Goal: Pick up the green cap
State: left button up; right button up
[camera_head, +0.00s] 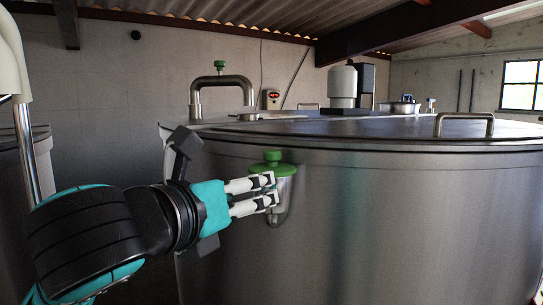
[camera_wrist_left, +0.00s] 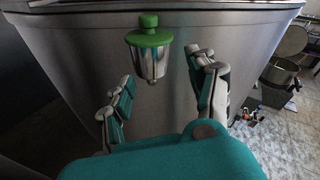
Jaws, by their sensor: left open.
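The green cap (camera_head: 273,166) is a flat disc with a small knob on top. It sits on a short metal outlet (camera_head: 281,207) on the front wall of the large steel tank. In the left wrist view the green cap (camera_wrist_left: 149,33) sits on top of the metal outlet (camera_wrist_left: 151,63), beyond the fingertips. My left gripper (camera_head: 271,190) is at the outlet in the head view, its fingers overlapping the cap's lower edge. In the left wrist view my left gripper (camera_wrist_left: 160,72) is open, with its fingers spread and nothing held. I cannot tell whether a finger touches anything. My right gripper is not in view.
The steel tank (camera_head: 400,215) fills the right side, with a handle (camera_head: 465,120) on its lid. A bent pipe (camera_head: 222,84) with another green knob (camera_head: 219,65) stands behind.

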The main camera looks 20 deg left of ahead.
pick_arm(q)
notch_tip(320, 180, up, 4)
jog(key=s+a+m+t, duration=0.1)
jog(key=s+m, duration=0.1)
jog(key=p, duration=0.7)
send_near(268, 155)
jog(key=shift+m+y, duration=0.3)
jog(key=shift+y, duration=0.1)
jog(key=w, duration=0.3)
jog(key=w+d, duration=0.1)
jog(key=w, duration=0.2)
jog(key=shift+d, duration=0.1)
jog(key=w+p, duration=0.3)
jog(key=w, duration=0.2)
jog(key=shift+w+f, duration=0.15)
jog(key=shift+f, duration=0.05)
jog(key=shift+w+d+f, duration=0.1)
jog(key=shift+w, duration=0.1)
jog(key=shift+s, duration=0.1)
jog(key=c, duration=0.4)
grip_shut()
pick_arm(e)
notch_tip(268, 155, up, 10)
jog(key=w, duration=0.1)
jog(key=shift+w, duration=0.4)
